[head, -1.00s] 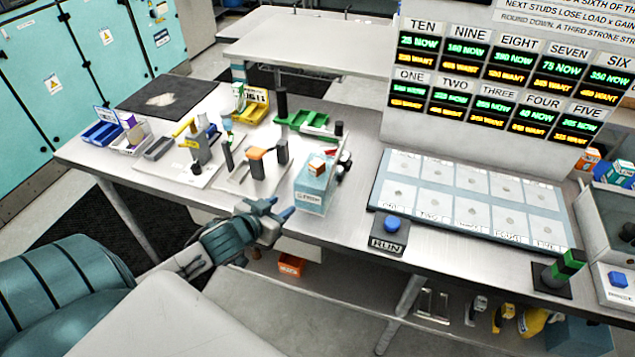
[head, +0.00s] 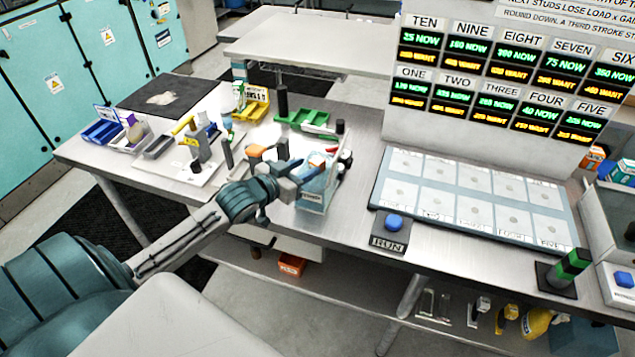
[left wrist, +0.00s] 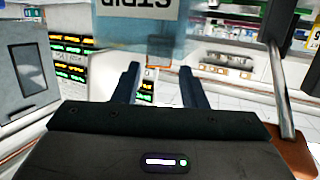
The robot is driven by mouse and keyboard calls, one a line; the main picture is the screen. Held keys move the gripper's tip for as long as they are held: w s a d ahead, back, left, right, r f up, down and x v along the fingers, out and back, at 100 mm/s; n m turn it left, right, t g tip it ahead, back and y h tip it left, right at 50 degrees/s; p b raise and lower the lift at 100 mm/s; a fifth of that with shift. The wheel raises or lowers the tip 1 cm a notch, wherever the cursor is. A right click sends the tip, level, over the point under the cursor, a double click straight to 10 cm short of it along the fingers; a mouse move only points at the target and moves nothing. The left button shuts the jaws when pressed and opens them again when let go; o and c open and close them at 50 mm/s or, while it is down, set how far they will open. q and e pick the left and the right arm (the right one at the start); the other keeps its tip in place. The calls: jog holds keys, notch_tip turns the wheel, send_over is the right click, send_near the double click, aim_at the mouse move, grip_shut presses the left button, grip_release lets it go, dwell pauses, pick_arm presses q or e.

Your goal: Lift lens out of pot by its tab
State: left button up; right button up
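A pale-blue translucent box-like pot (head: 314,204) with a white label stands near the front edge of the table. In the left wrist view its blue wall and upside-down label (left wrist: 140,8) fill the top middle. A small orange-and-white piece (head: 317,164) shows at the top of the pot; I cannot tell whether it is the tab. The lens is not clearly visible. My left gripper (head: 306,170) is at the pot's upper left side. In the left wrist view its two fingers (left wrist: 162,80) are apart with nothing clearly held between them. My right gripper is not in view.
An orange-topped post (head: 255,152) and other dark posts stand just left of the pot. Green trays (head: 305,120) lie behind. A blue RUN button (head: 394,222) and a panel of white pads (head: 470,196) are to the right. Bare table lies between pot and button.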

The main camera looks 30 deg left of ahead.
aim_at(313, 164)
pick_arm(q)
jog(key=shift+p+x, duration=0.75)
jog(key=shift+x, duration=1.9)
jog(key=shift+d, duration=0.1)
grip_shut()
